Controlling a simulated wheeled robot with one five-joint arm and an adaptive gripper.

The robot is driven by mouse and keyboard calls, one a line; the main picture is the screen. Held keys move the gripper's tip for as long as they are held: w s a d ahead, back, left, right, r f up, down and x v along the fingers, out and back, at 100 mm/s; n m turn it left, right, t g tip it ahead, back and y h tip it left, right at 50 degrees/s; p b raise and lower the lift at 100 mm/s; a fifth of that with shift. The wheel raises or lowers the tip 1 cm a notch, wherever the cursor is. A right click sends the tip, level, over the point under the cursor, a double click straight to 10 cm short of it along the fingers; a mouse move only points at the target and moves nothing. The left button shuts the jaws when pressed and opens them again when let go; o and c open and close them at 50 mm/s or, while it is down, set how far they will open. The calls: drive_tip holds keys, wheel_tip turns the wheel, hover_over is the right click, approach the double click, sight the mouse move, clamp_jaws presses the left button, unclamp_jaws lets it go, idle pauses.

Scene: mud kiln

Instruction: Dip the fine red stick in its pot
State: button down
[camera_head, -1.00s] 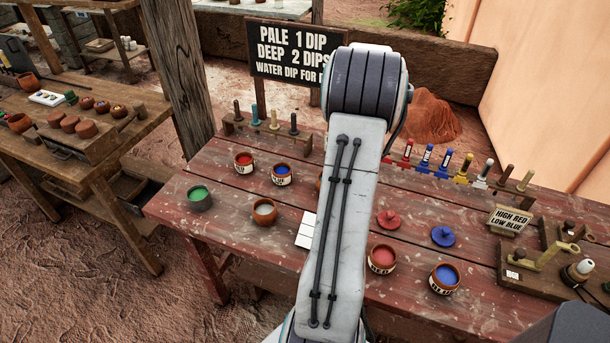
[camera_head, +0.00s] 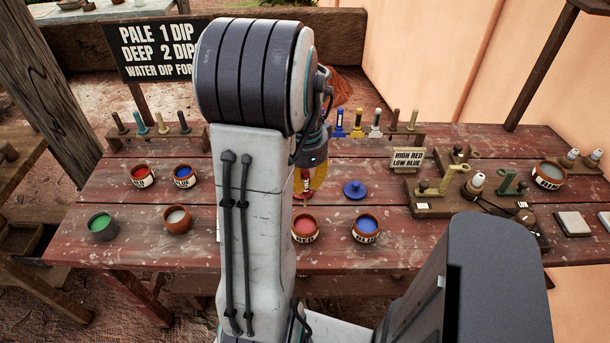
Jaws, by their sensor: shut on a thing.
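My gripper (camera_head: 314,172) is partly hidden behind my arm. It is shut on the fine red stick (camera_head: 305,181), which shows a red body with a pale label and points down. The stick is above and slightly behind a red paint pot (camera_head: 304,229) at the front of the table. Whether its tip is over the pot's mouth is hard to tell. A second red pot (camera_head: 142,176) stands at the back left.
A blue pot (camera_head: 366,228) stands close right of the front red pot, with a blue lid (camera_head: 355,189) behind it. A second blue pot (camera_head: 184,176), a green pot (camera_head: 102,227) and a pale pot (camera_head: 177,220) stand left. A rack (camera_head: 400,129) holds several sticks behind.

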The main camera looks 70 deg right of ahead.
sight(305, 205)
drive_tip(key=shift+m, duration=0.3)
drive_tip(key=shift+f, duration=0.2)
drive_tip(key=shift+f+b, duration=0.15)
drive_tip(key=shift+b, duration=0.15)
drive_tip(key=shift+f+b, duration=2)
drive_tip(key=shift+f, duration=0.45)
drive_tip(key=shift+f+b, duration=1.55)
drive_tip(key=shift+f, duration=0.2)
drive_tip(key=shift+r, duration=0.2)
drive_tip(key=shift+r+p, duration=2.95)
drive_tip(key=shift+r, duration=0.4)
